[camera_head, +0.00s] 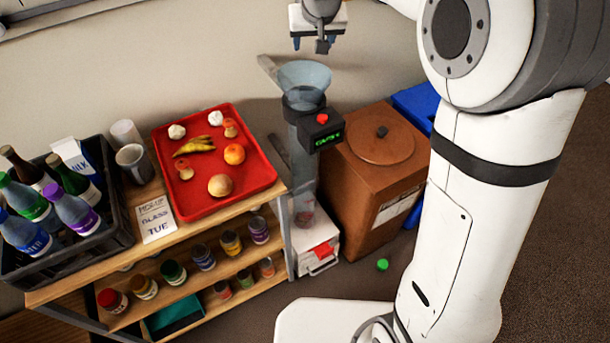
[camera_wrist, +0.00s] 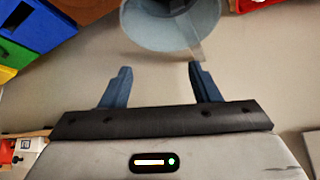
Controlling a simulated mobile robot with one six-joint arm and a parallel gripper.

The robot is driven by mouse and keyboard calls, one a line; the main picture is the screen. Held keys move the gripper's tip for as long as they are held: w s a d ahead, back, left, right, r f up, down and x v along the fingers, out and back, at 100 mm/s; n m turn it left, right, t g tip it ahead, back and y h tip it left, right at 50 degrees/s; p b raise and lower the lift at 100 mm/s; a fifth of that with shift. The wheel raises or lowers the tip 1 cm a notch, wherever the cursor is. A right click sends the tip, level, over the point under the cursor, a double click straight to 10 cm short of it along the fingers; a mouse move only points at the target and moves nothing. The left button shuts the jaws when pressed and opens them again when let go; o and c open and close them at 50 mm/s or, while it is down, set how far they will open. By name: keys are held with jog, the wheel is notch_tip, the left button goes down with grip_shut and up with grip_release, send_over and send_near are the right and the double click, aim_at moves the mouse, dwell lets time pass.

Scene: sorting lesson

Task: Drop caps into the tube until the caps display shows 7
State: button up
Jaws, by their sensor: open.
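My gripper (camera_head: 318,44) is open above the tube's funnel (camera_head: 304,75). In the wrist view, nothing is between the fingers of my gripper (camera_wrist: 160,82), and the funnel (camera_wrist: 172,40) shows past them. The clear tube (camera_head: 303,165) stands upright beside the shelf. Something reddish shows low inside it. The caps display (camera_head: 329,139), a dark box with a red button (camera_head: 322,118), shows green text too small to read surely. One green cap (camera_head: 382,264) lies on the floor right of the tube's white base (camera_head: 318,256).
A wooden shelf unit (camera_head: 215,228) at left bears a red tray (camera_head: 240,181) of food, a black crate (camera_head: 118,246) of bottles, a card (camera_head: 154,218) and several jars. A brown lidded bin (camera_head: 368,185) stands right of the tube. Floor is open around the green cap.

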jog(key=v, duration=0.5)
dwell(0.3)
jog(key=s+d+f+g, duration=0.1)
jog(key=s+d+f, duration=0.3)
jog(key=s, duration=0.6)
jog(key=s+d+f+m+g, duration=0.1)
jog(key=s+d+f, duration=0.3)
jog(key=s+d, duration=0.4)
jog(key=s+d+f+m+g+h, duration=0.1)
jog(key=s+d+f, duration=0.3)
jog(key=s, duration=0.8)
jog(key=shift+d+f+g, duration=0.2)
jog(key=shift+d+g, duration=0.2)
jog(key=shift+d, duration=0.5)
